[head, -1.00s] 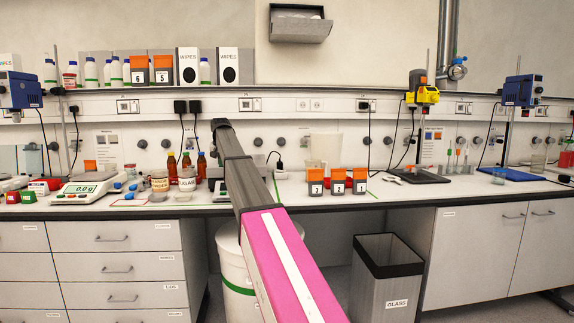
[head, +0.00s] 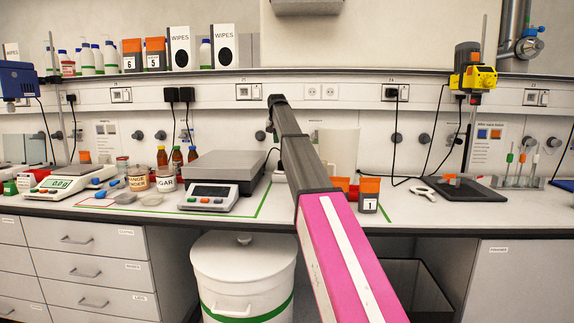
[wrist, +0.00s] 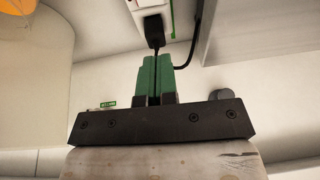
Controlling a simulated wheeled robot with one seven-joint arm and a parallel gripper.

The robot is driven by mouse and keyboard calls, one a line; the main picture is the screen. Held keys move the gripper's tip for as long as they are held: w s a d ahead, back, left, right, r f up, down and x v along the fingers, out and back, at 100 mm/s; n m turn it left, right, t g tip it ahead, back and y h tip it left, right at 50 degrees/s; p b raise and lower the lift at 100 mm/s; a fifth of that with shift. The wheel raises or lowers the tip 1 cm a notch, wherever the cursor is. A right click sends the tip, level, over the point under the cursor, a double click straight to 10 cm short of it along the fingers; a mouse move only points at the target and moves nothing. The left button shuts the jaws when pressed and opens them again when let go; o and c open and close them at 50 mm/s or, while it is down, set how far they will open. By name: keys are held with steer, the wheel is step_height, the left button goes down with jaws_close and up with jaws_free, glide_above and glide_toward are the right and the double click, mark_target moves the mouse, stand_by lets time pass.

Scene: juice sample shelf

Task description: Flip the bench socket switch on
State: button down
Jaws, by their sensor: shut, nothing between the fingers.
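In the wrist view, my gripper (wrist: 157,78) has green fingers pressed together with nothing between them. Beyond the fingertips is a black plug (wrist: 154,30) in a pale wall socket panel (wrist: 133,8), with a black cable. The fingertips overlap the cable in the picture; I cannot tell whether they touch it. A green strip (wrist: 172,18) shows beside the plug. No switch rocker is clear in the wrist view. In the head view, sockets line the wall trunking, including one with a black plug (head: 396,93) and one without a plug (head: 249,92). My fingers are hidden there.
A balance (head: 212,180) stands left of my arm. A shelf (head: 420,72) runs above the sockets.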

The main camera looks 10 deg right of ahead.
steer(key=shift+w+f, duration=0.1)
stand_by(0.3)
glide_toward(276, 171)
steer(key=x, duration=0.3)
steer(key=w+x, duration=0.1)
steer(key=x, duration=0.2)
steer(key=shift+w, duration=0.15)
steer(key=shift+f, duration=0.3)
